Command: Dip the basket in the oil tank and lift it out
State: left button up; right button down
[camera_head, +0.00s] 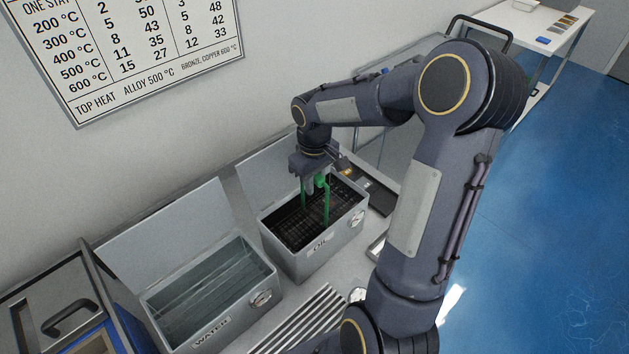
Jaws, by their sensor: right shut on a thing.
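The oil tank (296,262) is a grey metal box labelled OIL, with its lid open and a round dial on its front. The basket (327,207) shows as green handle posts that run down into the tank. A dark wire grid and dark interior show around the posts, and the basket's lower part is hard to make out. My right gripper (318,180) is above the tank, pointing down, shut on the top of the basket's green handle. My left gripper is not in view.
An open water tank (212,322) with a dial stands left of the oil tank. A slotted grey rack (305,322) lies in front. A box with a black handle (68,317) is at the lower left. The wall is close behind, and blue floor (555,210) is open at right.

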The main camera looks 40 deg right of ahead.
jog(key=shift+r, duration=0.5)
jog(key=shift+f, duration=0.15)
jog(key=shift+f+b, duration=0.45)
jog(key=shift+f, duration=0.35)
jog(key=shift+r, duration=0.2)
jog(key=shift+r+p, duration=0.75)
jog(key=shift+f, duration=0.1)
jog(key=shift+f+b, duration=0.7)
jog(key=shift+f, duration=0.15)
jog(key=shift+r, duration=0.15)
